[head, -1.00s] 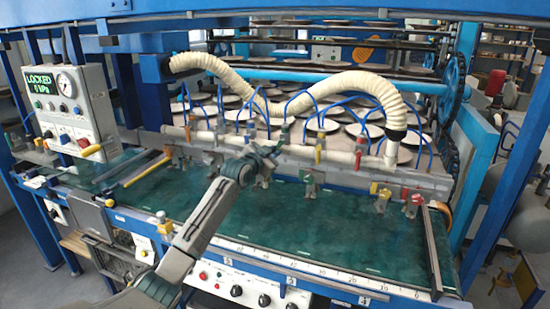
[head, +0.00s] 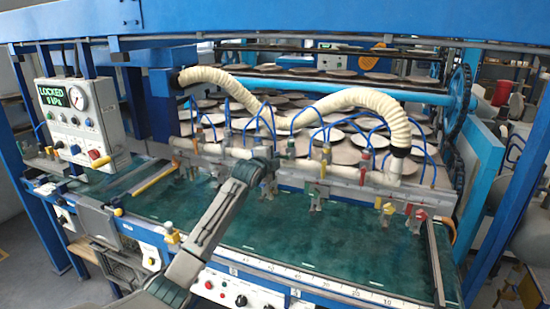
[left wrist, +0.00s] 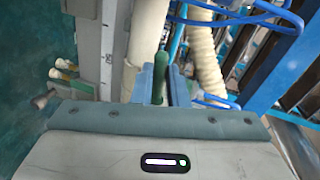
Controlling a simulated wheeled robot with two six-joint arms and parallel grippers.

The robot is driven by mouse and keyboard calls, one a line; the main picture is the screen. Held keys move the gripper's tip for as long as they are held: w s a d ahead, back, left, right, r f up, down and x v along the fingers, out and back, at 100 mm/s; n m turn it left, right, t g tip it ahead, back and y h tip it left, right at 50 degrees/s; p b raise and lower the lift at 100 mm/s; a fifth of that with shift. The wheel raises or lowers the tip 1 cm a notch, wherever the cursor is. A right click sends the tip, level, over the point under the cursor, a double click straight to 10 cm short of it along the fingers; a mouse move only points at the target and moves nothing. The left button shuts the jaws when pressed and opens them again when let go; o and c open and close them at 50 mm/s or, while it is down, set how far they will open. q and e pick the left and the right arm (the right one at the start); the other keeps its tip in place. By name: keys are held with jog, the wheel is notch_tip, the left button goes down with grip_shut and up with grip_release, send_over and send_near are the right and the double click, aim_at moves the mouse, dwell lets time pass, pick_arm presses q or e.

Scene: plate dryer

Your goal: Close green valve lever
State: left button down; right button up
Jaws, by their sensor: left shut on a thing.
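My left gripper (head: 274,155) reaches in from the lower left to the white pipe of the valve row, above the green glass bed. In the left wrist view, its two blue-grey fingers (left wrist: 160,86) are shut on a green lever (left wrist: 159,88), which stands upright between them, beside the white pipe (left wrist: 147,35). In the head view the gripper and wrist hide most of the valve there, so the lever's angle is unclear. My right gripper is not in view.
Yellow (head: 327,150) and red (head: 365,160) valve levers stand to the right on the same pipe. Colored clamps (head: 388,208) hang below. Ribbed cream hoses (head: 345,98) and thin blue tubes arch close above. A control panel (head: 78,120) reads LOCKED. The glass bed's front (head: 330,235) is clear.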

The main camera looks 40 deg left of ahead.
pick_arm(q)
jog(key=shift+r+m+p, duration=0.25)
jog(key=shift+m+p, duration=0.15)
jog(key=shift+m, duration=0.3)
jog(key=shift+y, duration=0.3)
jog(key=c, duration=1.4)
grip_release()
jog(key=shift+c, duration=0.2)
jog(key=b+v, duration=0.4)
jog(key=v, duration=0.6)
jog(key=shift+s+r, duration=0.15)
jog(key=shift+s, duration=0.25)
jog(key=shift+d, duration=0.1)
